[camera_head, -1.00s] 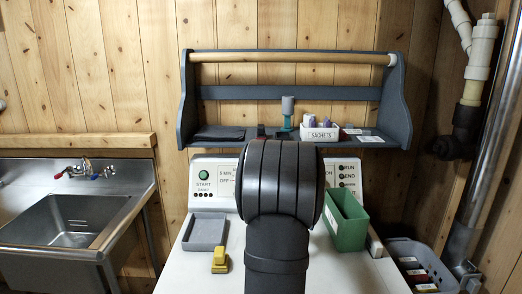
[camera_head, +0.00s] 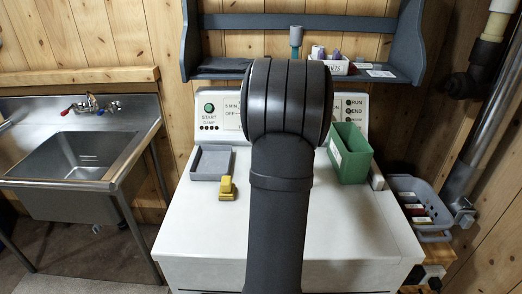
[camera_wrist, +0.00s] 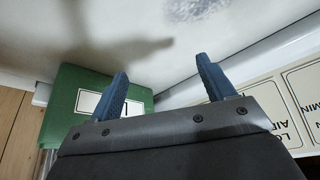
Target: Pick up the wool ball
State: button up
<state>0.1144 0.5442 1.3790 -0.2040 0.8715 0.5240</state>
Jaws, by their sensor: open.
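A fuzzy, mottled grey patch (camera_wrist: 197,9) shows at the top edge of the wrist view, on the white surface and cut off by the frame. It looks like the wool ball, but I see only part of it. My gripper (camera_wrist: 162,72) has its two blue fingers apart with nothing between them. The grey patch lies beyond the fingertips, apart from them. In the head view my black arm link hides the gripper, and no wool ball is visible.
A green bin (camera_head: 350,154) stands on the right of the white machine top (camera_head: 205,235); it also shows at left in the wrist view (camera_wrist: 70,110). A grey tray (camera_head: 211,163) and yellow object (camera_head: 227,188) are at left. A control panel (camera_head: 216,113) and shelf (camera_head: 205,69) stand behind.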

jog(key=s+a+r+n, duration=0.1)
jog(key=s+a+r, duration=0.3)
jog(key=a+r, duration=0.95)
jog(key=shift+g+y, duration=0.4)
jog(key=x, duration=0.6)
jog(key=a+x, duration=0.1)
jog(key=x, duration=1.1)
jog(key=shift+a+f, duration=0.2)
jog(key=shift+f, duration=0.05)
jog(key=c, duration=1.1)
